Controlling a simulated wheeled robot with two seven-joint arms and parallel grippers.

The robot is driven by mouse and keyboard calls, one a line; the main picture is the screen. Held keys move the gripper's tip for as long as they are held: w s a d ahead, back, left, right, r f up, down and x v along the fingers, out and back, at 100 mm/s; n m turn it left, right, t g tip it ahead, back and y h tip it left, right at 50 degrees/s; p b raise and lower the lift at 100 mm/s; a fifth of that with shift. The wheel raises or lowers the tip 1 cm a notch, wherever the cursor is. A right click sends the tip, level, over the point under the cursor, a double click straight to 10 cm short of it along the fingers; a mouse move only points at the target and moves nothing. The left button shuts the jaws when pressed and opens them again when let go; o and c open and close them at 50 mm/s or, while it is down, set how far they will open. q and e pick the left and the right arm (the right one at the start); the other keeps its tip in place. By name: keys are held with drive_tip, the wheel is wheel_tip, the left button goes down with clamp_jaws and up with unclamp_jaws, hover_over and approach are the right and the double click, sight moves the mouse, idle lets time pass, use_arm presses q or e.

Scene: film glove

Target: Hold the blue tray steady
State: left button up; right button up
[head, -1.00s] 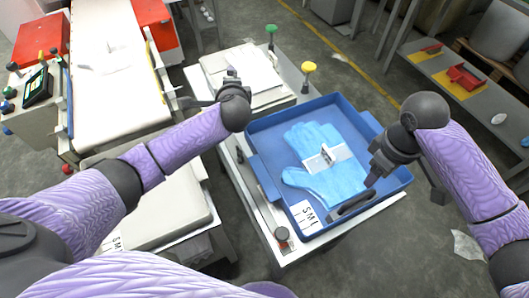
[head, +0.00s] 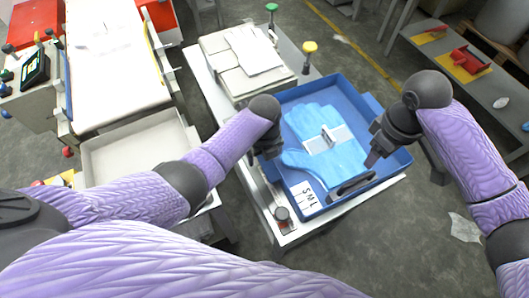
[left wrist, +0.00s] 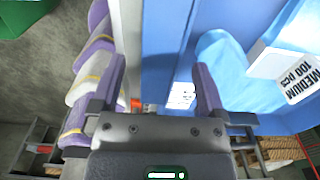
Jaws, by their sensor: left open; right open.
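The blue tray (head: 350,100) lies on a white work table in the head view. Light blue gloves (head: 311,124) with a white label lie in it. My left gripper (head: 266,148) is at the tray's left side. In the left wrist view, my left gripper (left wrist: 161,75) is open, with a finger on either side of the blue tray wall (left wrist: 166,40) and a gap visible. A glove (left wrist: 226,65) and a label (left wrist: 285,62) reading "MEDIUM 100 PCS" show there. My right gripper (head: 374,156) is open at the tray's right part; its fingertips are partly hidden.
A size card (head: 307,194) marked S, M, L lies at the tray's near-left corner. White sheets (head: 254,50) lie on a pale stack behind it. Green (head: 272,9) and yellow (head: 310,47) knobs stand behind the tray. A grey shelf (head: 480,95) stands at right.

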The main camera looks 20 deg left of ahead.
use_arm(q)
drive_tip(key=shift+f, duration=1)
clamp_jaws()
